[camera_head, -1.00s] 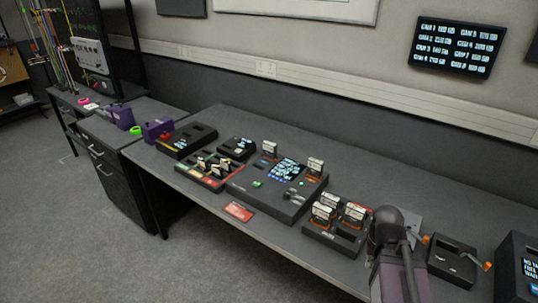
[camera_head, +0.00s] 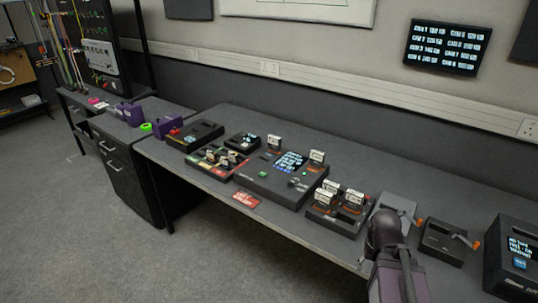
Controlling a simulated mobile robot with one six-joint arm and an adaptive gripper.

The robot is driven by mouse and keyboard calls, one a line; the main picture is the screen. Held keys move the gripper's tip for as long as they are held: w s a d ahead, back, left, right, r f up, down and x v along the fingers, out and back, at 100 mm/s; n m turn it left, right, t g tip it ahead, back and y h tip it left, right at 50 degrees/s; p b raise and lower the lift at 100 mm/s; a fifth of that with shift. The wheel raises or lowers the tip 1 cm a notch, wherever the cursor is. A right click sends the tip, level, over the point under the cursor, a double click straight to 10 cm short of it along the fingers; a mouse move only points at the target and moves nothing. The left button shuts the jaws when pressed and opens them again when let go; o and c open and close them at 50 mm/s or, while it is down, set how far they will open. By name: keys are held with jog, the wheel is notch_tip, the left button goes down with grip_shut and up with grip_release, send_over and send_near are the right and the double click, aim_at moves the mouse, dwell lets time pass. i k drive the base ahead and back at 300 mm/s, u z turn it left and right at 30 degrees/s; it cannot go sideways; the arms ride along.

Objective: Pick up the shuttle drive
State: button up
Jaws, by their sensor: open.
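Several small dark drives with white labels and orange trim stand upright. A group of drives (camera_head: 329,188) sits in a dark holder (camera_head: 330,222) right of the console. One drive (camera_head: 274,142) stands at the back of the dark console (camera_head: 265,187) and another drive (camera_head: 317,157) at its right corner. The labels are too small to read, so I cannot tell which one is the shuttle drive. My arm rises at the bottom right, in front of the bench. Its gripper does not show.
The long grey bench (camera_head: 290,235) carries a red-edged tray (camera_head: 213,164), a red card (camera_head: 246,199), a dark box with orange knobs (camera_head: 445,243) and a screened unit (camera_head: 515,255) at right. Purple blocks (camera_head: 130,114) stand at left. Open floor (camera_head: 130,250) lies in front.

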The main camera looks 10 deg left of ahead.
aim_at(275, 143)
jog(key=k, duration=1)
jog(key=u, duration=0.25)
jog(key=i, duration=0.5)
jog(key=u, duration=0.5)
jog(key=i, duration=1.9)
jog(key=z, duration=0.3)
